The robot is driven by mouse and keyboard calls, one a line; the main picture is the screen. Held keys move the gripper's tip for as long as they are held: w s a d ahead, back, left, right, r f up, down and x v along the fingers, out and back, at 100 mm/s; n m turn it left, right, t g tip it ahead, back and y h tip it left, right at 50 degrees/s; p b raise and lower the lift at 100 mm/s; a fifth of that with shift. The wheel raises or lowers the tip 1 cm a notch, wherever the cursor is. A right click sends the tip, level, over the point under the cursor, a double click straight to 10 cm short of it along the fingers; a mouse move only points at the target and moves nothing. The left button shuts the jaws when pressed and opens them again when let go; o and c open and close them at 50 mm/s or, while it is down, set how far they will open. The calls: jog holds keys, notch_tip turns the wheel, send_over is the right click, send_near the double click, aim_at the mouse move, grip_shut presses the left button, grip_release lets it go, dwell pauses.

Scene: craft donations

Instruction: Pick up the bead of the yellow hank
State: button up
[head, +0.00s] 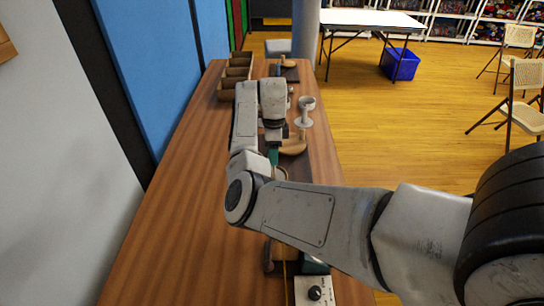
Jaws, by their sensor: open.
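My gripper (276,133) is a small dark shape under my wrist, pointing down over the wooden table (180,200). It is open, and I see nothing held in it; its fingertips are hard to make out. A tan, curved wooden piece (294,144) lies just right of it. A small green item (273,157) shows just below it in the picture. I cannot make out the yellow hank or its bead. My arm crosses the table and hides much of its near and middle parts.
A compartmented brown tray (222,91) stands at the far left of the table. A white cup-like stand (305,112) is near the right edge. A grey box with a black knob (315,293) is at the near end. The table's left side is clear, beside the wall.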

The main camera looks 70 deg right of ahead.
jog(key=shift+c, duration=0.4)
jog(key=c, duration=1)
